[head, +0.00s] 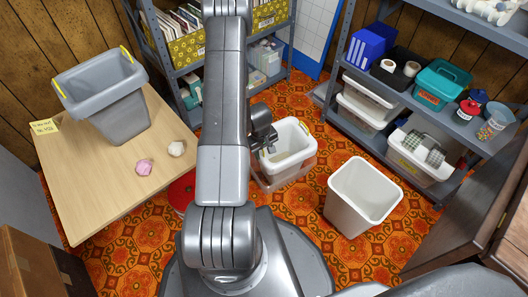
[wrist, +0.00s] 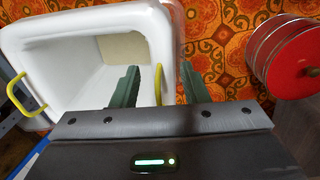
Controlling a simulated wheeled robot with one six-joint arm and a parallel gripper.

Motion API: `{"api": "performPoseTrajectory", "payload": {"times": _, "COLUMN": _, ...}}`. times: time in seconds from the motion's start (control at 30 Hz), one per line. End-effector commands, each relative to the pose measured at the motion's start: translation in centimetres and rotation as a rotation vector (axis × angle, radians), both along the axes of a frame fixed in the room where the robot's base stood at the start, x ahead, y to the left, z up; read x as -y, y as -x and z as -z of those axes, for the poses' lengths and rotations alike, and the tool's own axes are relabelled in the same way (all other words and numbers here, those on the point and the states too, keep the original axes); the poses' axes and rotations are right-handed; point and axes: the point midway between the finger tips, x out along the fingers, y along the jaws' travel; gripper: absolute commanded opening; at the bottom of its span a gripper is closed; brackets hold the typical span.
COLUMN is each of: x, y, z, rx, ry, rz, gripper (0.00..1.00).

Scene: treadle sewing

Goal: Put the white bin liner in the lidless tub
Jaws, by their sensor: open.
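The white bin liner (head: 291,139), a rigid white bucket with yellow handles, stands upright on the floor in the head view. A low clear tub without a lid (head: 284,181) shows around its lower part, so the liner appears to stand inside it. My gripper (head: 268,148) is at the liner's left rim. In the wrist view my open fingers (wrist: 160,86) are on either side of the liner's wall (wrist: 130,22), with a yellow handle between them. Whether they touch it I cannot tell. The liner's inside looks empty.
A grey bucket with yellow handles (head: 105,108), a pink lump (head: 144,167) and a white lump (head: 176,148) are on the wooden table (head: 90,200). A white bin (head: 362,196) stands to the right. A red round thing (wrist: 297,58) is close by. Shelves stand behind.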

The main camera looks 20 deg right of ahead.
Motion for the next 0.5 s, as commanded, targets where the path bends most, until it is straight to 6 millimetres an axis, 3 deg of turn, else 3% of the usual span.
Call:
{"api": "performPoseTrajectory", "payload": {"times": 0.03, "x": -0.1, "y": 0.0, "z": -1.7, "rx": 0.001, "ry": 0.001, "rz": 0.000, "gripper": 0.41}}
{"api": "performPoseTrajectory", "payload": {"times": 0.2, "x": -0.3, "y": 0.0, "z": -4.6, "rx": 0.002, "ry": 0.001, "rz": 0.001, "gripper": 0.41}}
{"api": "performPoseTrajectory", "payload": {"times": 0.5, "x": -0.7, "y": 0.1, "z": -8.5, "rx": 0.001, "ry": 0.001, "rz": -0.001, "gripper": 0.41}}
